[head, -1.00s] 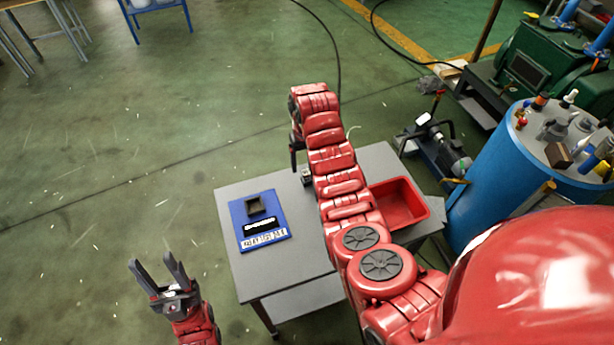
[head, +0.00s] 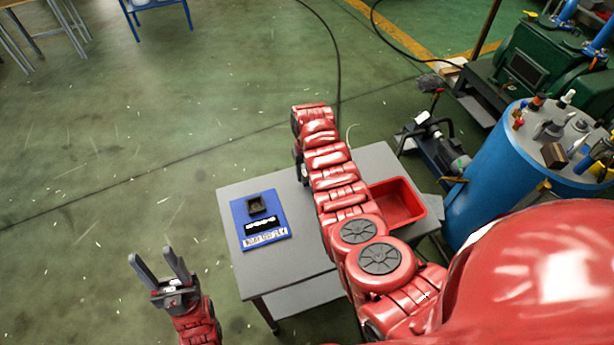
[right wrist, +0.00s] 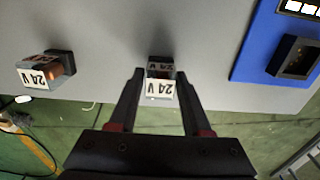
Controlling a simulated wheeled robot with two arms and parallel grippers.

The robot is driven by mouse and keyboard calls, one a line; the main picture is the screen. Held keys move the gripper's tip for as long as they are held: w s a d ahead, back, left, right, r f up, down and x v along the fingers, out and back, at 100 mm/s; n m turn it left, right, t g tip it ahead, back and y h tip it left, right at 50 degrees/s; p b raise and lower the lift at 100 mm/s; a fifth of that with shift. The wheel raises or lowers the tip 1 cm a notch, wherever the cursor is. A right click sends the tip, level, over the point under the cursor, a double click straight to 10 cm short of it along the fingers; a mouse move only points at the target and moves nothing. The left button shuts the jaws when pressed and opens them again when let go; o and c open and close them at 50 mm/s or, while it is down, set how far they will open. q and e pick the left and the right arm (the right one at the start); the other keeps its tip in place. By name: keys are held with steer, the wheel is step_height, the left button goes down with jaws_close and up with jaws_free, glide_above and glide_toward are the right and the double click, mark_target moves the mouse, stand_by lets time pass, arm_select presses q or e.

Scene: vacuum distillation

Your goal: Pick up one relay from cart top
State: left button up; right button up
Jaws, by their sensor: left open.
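In the right wrist view one relay (right wrist: 160,86) with a white "24 V" label stands on the grey cart top (right wrist: 120,30). My right gripper (right wrist: 160,74) is open, with a fingertip on each side of this relay and small gaps visible. A second relay (right wrist: 45,72), also labelled "24 V", stands to the left. In the head view my right arm hides both relays and most of the right gripper over the cart top (head: 280,180). My left gripper (head: 160,265) is open and empty, off the cart's left side.
A blue board (head: 242,222) with a dark socket lies on the left of the cart; it also shows at the right wrist view's upper right (right wrist: 262,40). A red tray (head: 420,212) sits on the cart's right. A blue tank (head: 495,180) stands beyond it.

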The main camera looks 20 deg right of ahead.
jaws_close()
steer(key=shift+r, duration=0.1)
